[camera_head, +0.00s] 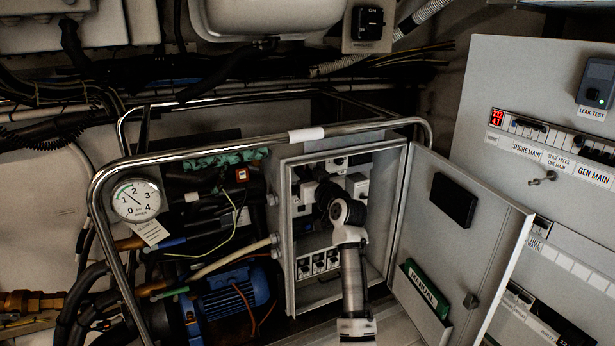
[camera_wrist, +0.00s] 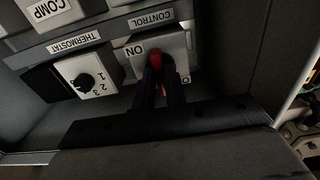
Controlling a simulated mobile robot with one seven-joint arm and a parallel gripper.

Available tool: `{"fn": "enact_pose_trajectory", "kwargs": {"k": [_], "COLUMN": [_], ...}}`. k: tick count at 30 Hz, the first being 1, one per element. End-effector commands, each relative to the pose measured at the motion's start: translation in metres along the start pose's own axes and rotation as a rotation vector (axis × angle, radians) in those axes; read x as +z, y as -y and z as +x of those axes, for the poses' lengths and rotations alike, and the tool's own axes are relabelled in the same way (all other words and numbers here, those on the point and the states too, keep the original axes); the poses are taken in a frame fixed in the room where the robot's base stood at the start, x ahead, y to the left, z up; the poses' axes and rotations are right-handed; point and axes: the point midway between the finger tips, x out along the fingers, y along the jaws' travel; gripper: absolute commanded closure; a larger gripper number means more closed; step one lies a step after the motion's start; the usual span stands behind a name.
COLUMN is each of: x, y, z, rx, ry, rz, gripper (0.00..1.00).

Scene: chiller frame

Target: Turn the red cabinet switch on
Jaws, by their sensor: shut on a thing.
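The red cabinet switch (camera_wrist: 155,57) shows in the wrist view as a small red knob on a pale plate marked ON, beside a CONTROL label. My gripper (camera_wrist: 158,68) has its two dark fingers at the knob, one on each side, and is shut on it. The fingers hide part of the knob and plate, so its exact setting is hard to read. In the head view my arm reaches into the open grey cabinet (camera_head: 290,220) and hides the switch and my fingertips.
A thermostat dial (camera_wrist: 86,83) sits beside the switch plate. The cabinet door (camera_head: 455,230) stands open to the right, with a green manual (camera_head: 427,288) in its pocket. A metal tube frame (camera_head: 250,143) runs around the cabinet. A blue motor (camera_head: 230,293) lies to its left.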

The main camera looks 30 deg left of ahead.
Motion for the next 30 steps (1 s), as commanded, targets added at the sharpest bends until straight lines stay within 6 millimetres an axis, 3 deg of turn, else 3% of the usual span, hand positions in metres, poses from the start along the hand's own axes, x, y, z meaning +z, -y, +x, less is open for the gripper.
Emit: {"fn": "enact_pose_trajectory", "kwargs": {"k": [11, 30], "x": [-0.0004, -0.0025], "y": [0.0008, 0.0025], "z": [0.0001, 0.0001], "rx": [-0.001, -0.001], "ry": [0.001, 0.002], "rz": [0.145, 0.736], "gripper": [1.00, 1.00]}}
